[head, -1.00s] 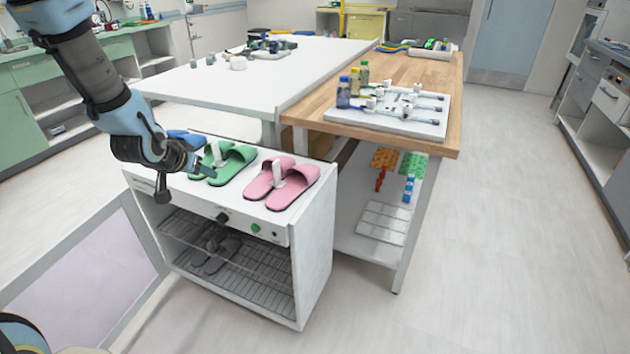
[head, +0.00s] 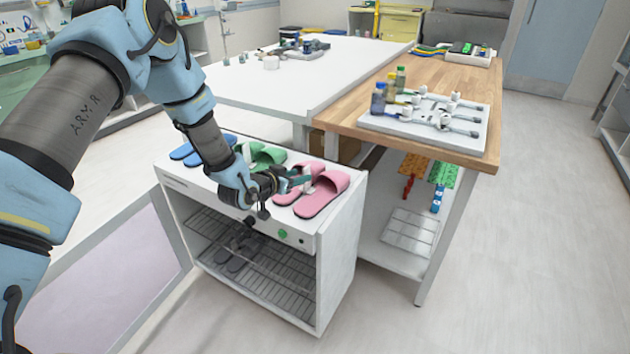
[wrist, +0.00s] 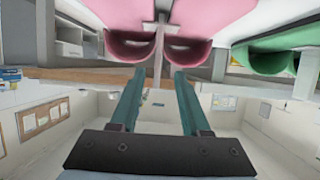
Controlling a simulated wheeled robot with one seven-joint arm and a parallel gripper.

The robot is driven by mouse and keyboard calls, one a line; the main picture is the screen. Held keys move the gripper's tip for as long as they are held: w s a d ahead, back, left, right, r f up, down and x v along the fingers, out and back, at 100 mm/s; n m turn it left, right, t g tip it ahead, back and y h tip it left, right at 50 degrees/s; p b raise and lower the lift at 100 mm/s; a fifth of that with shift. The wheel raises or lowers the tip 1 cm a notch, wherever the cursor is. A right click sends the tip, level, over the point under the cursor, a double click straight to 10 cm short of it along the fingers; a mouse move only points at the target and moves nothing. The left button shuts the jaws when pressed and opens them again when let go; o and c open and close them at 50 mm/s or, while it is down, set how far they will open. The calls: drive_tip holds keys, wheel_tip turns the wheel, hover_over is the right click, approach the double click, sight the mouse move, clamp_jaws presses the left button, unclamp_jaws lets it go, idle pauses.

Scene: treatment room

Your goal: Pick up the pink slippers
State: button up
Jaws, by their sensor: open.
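The pink slippers (head: 325,193) lie side by side on top of a white cabinet (head: 336,222), at its right end. A pale upright piece stands between them. My gripper (head: 297,181) is at the left pink slipper and partly covers it in the head view. In the wrist view the pink slippers (wrist: 190,48) fill the top middle. The open jaws of my gripper (wrist: 153,92) point at the pale upright piece (wrist: 158,56) between the two slippers. I cannot tell whether the fingertips touch it.
Green slippers (head: 268,154) and blue slippers (head: 183,151) lie left on the same cabinet top. A wooden table (head: 345,116) with bottles and a white tray (head: 375,122) stands behind. Grey slippers (head: 236,264) sit on the wire shelf below. The floor at right is clear.

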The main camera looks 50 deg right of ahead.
sight(308, 188)
drive_tip(key=shift+p+x, duration=0.8)
drive_tip(key=shift+x, duration=1.55)
drive_tip(key=shift+s, duration=0.15)
drive_tip(key=shift+c, duration=0.3)
clamp_jaws()
